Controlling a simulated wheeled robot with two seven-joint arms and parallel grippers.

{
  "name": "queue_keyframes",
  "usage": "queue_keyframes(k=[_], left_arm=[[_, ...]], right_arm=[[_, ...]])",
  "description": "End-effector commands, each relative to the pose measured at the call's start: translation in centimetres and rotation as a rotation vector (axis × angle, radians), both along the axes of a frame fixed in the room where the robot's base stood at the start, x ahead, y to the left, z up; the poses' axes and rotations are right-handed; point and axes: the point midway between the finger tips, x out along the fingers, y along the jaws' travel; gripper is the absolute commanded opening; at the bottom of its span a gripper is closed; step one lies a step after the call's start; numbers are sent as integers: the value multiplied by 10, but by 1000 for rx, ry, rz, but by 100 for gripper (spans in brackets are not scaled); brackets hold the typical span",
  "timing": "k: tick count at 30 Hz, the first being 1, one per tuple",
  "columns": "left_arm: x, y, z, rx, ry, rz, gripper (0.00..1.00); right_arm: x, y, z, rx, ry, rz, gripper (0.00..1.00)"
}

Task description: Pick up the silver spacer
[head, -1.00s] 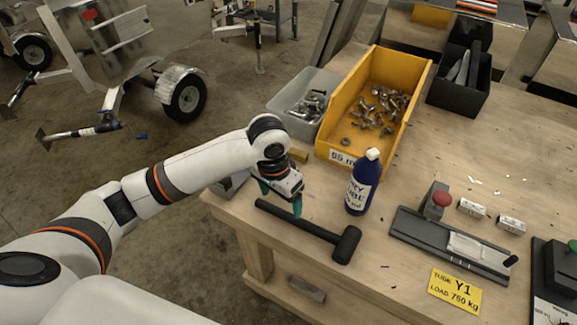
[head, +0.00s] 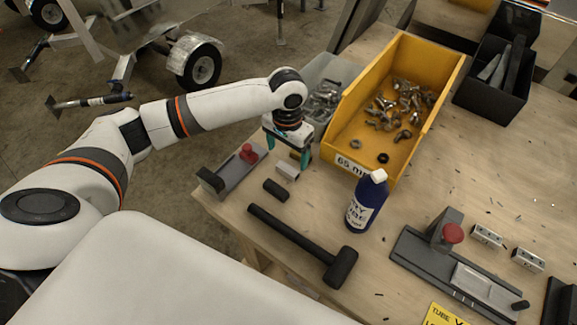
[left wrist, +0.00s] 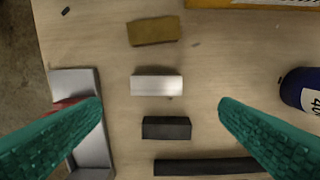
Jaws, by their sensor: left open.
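The silver spacer (left wrist: 157,85) is a small pale metal block lying flat on the wooden bench, between a brass-coloured block (left wrist: 154,30) and a black block (left wrist: 166,128). In the head view the silver spacer (head: 287,171) lies just below my left gripper (head: 288,152). My left gripper is open and empty, pointing down above the spacer. In the left wrist view its teal fingers (left wrist: 160,104) stand wide apart, one on each side of the row of blocks, touching none. The brass block is partly hidden behind the gripper in the head view. My right gripper is not in view.
A grey fixture with a red knob (head: 249,153) stands close left of the spacer. A black mallet (head: 300,243) lies in front, with a blue bottle (head: 366,201) to the right. A yellow bin (head: 388,107) of metal fittings and a grey bin (head: 336,72) stand behind.

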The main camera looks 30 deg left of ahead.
Motion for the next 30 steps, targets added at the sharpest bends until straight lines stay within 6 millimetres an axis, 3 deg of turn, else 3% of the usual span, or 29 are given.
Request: queue_keyframes(k=[5, 18, 26, 30], left_arm=[[0, 0, -17, 0, 0, -1, 85], [5, 4, -67, 0, 0, -1, 85], [5, 4, -70, 0, -1, -2, 85], [5, 4, -70, 0, -1, -2, 62]], right_arm=[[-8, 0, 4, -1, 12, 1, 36], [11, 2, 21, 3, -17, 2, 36], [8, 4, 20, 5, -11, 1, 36], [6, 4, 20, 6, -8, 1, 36]])
